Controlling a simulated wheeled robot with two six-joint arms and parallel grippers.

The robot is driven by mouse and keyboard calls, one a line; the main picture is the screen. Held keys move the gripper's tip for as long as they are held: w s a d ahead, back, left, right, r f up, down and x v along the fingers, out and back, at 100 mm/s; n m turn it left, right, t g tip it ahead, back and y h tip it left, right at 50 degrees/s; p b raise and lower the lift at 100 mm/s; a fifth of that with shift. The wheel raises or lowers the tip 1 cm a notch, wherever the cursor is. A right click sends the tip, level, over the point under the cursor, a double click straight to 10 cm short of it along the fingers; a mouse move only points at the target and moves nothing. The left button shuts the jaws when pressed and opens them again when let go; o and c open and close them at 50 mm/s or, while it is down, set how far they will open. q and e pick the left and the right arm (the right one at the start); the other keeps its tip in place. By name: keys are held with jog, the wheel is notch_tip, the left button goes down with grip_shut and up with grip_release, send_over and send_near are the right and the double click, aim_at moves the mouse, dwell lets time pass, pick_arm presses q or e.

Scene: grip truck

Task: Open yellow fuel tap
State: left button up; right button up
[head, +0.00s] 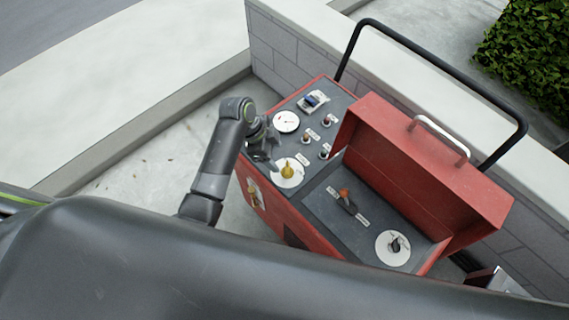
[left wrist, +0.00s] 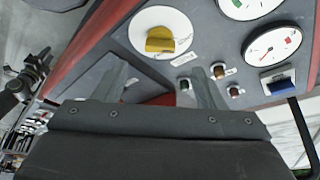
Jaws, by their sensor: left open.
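The yellow fuel tap (head: 288,171) sits on a round white plate on the grey top panel of a red machine. In the left wrist view the yellow tap (left wrist: 160,40) appears beyond my fingertips, slightly above their midpoint. My left gripper (head: 268,160) is just to the left of the tap in the head view. The wrist view shows its two fingers (left wrist: 161,78) spread apart with nothing between them, and the tap is not gripped. My right gripper is not seen.
The red machine (head: 415,150) has a raised lid with a silver handle on the right. A white gauge (head: 286,121), small knobs and a blue switch (head: 311,99) share the panel. A black tubular bar (head: 440,68) runs behind. A black tap (head: 395,245) sits lower right.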

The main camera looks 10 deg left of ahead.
aim_at(286, 168)
pick_arm(q)
jog(key=x, duration=0.7)
jog(key=shift+d+f, duration=0.1)
jog(key=shift+f, duration=0.3)
jog(key=shift+c, duration=0.4)
jog(key=c, duration=0.9)
